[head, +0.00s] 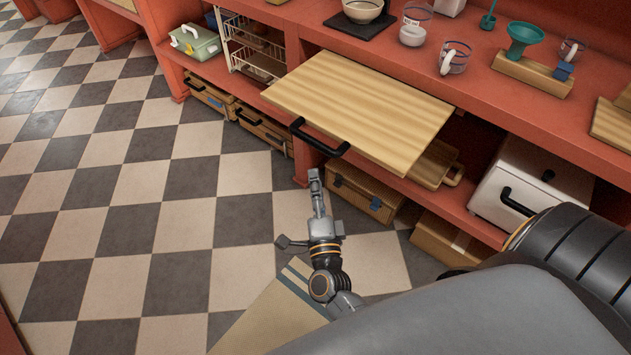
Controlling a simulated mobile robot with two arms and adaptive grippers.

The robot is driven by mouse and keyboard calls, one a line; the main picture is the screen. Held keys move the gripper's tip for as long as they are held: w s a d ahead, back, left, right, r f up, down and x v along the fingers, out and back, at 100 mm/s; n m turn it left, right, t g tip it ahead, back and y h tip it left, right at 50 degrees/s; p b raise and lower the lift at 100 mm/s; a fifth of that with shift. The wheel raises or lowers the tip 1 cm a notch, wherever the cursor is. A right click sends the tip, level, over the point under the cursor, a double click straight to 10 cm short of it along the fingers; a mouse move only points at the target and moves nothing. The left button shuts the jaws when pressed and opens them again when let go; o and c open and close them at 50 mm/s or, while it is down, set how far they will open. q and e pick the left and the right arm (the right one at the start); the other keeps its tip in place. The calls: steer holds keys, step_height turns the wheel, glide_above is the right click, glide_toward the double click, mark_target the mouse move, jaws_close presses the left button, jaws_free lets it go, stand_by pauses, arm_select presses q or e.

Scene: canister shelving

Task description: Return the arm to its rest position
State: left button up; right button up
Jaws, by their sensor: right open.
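My right arm comes in from the bottom right, and its gripper (315,180) is over the checkered floor, in front of the shelving. The gripper points up in the picture, close to the black handle (318,138) of a pulled-out wooden board or drawer (365,108). A small gap shows between the fingertips and the handle, and nothing shows between the fingers. The fingers are seen nearly edge-on. My left gripper is out of the picture.
The red counter (480,72) holds a bowl (362,11), glass cups and a green funnel (523,38). The floor (120,190) to the left is clear.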

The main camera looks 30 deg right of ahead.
steer(key=s+a+f+n+g+y, duration=0.1)
steer(key=a+f+n+g+y, duration=0.15)
steer(key=f+n, duration=0.45)
steer(key=s+a+f+n+g+y, duration=0.15)
steer(key=a+f+y, duration=0.25)
steer(key=f, duration=0.7)
steer(key=s+a+f+n+g+y, duration=0.1)
steer(key=s+f+n+g, duration=0.1)
steer(key=s+f+n, duration=0.45)
steer(key=s+f+n+g+y, duration=0.1)
steer(key=s+f+g+y, duration=0.2)
steer(key=f, duration=0.6)
steer(key=s+d+f+n+g+h, duration=0.1)
steer(key=s+f, duration=0.3)
steer(key=s, duration=0.4)
steer(key=s+d+f+n+g+h, duration=0.1)
steer(key=s+d+f+n+g, duration=0.3)
steer(key=s, duration=0.5)
steer(key=s+d+f+n+g+h, duration=0.1)
steer(key=s+d+f+n+g, duration=0.1)
steer(key=s+f, duration=0.3)
steer(key=s+d+g, duration=0.1)
steer(key=s, duration=0.2)
steer(key=shift+s+f, duration=0.3)
steer(key=shift+s, duration=0.1)
